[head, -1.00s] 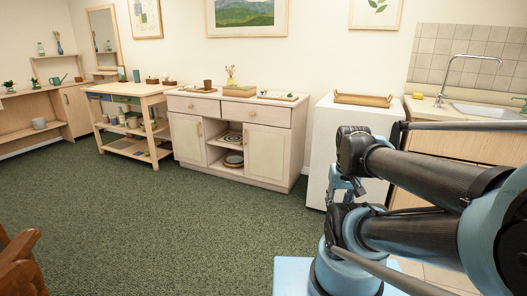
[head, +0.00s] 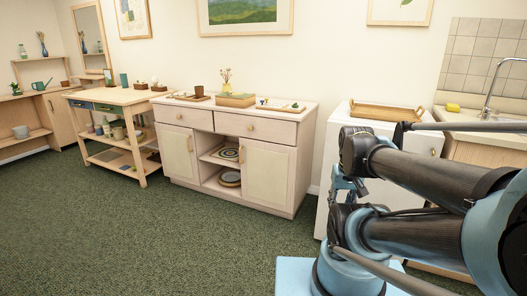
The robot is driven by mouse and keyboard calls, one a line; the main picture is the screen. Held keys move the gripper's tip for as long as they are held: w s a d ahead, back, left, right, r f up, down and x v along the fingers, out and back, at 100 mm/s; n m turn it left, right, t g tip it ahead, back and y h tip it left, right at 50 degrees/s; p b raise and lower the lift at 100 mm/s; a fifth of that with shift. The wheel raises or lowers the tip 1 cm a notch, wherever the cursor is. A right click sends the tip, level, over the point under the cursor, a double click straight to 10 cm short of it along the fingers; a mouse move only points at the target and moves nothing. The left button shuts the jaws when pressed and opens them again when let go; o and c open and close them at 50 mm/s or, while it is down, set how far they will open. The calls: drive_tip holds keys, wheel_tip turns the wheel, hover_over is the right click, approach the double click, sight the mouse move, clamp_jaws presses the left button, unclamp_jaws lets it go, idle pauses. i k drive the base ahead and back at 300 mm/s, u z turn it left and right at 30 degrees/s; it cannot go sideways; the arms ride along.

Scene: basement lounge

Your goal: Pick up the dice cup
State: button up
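A small brown cup (head: 199,90), which looks like the dice cup, stands upright on a flat brown tray or board on top of the pale sideboard (head: 277,113), left of its middle. My folded arm fills the right of the view. Its small blue-and-black end (head: 345,182) shows in front of the white cabinet, well to the right of the cup and far from it. I cannot make out the fingers, and nothing held is visible.
The sideboard also bears a wooden box (head: 236,100) with a flower vase behind it, and a tray (head: 281,107) with small pieces. A wooden cart (head: 117,97) stands left. A white cabinet (head: 327,160) stands right. Green carpet (head: 160,235) is clear ahead.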

sight(199, 90)
drive_tip(key=z, duration=0.05)
drive_tip(key=i, duration=0.35)
drive_tip(key=u, duration=1.55)
drive_tip(key=i, duration=3.05)
drive_tip(key=z, duration=1.55)
